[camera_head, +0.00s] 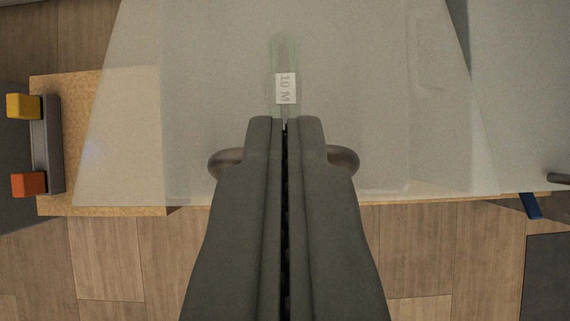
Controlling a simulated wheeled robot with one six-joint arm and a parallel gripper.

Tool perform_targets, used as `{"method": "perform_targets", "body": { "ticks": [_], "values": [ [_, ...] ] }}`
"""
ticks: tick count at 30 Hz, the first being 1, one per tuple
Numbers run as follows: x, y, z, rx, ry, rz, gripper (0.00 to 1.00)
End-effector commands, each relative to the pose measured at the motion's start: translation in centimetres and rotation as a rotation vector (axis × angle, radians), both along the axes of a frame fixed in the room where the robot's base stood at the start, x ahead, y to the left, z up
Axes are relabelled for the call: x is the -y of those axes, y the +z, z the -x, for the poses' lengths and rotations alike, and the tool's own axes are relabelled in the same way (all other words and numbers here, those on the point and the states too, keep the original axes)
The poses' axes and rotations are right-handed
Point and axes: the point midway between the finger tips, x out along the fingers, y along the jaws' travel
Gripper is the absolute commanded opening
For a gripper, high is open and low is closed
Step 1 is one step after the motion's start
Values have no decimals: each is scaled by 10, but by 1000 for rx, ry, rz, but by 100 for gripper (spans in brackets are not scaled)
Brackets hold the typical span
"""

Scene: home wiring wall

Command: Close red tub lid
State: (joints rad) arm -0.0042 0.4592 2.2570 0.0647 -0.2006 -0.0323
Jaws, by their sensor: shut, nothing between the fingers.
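A large translucent, greyish-white panel (230,60), which looks like a lid, fills the upper middle of the view. A white label reading "10 M" (286,88) and a faint green shape (284,48) show at it, just beyond my fingertips. My gripper (285,124) is shut and empty, pointing up the picture over the panel's near part. A dark brown rounded piece (224,163) shows on both sides of my fingers; its middle is hidden, and I cannot tell whether it is a handle. No red tub can be made out.
A tan board edge (105,190) shows at the left. A grey bar (45,145) there carries a yellow block (24,106) and an orange-red block (29,184). A blue piece (530,206) and a dark rod (560,179) are at the right. Wooden floor (430,250) lies below.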

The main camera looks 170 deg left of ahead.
Motion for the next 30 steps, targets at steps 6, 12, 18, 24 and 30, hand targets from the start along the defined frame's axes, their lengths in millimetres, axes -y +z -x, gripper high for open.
{"method": "perform_targets", "body": {
  "ticks": [6,12,18,24,30],
  "values": [
    [0,-22,2,-3,0,0,0],
    [0,-47,13,-4,0,0,0],
    [0,-79,24,-4,0,0,0],
    [0,-99,28,0,0,0,0],
    [0,-98,28,0,0,0,0]
  ]
}}
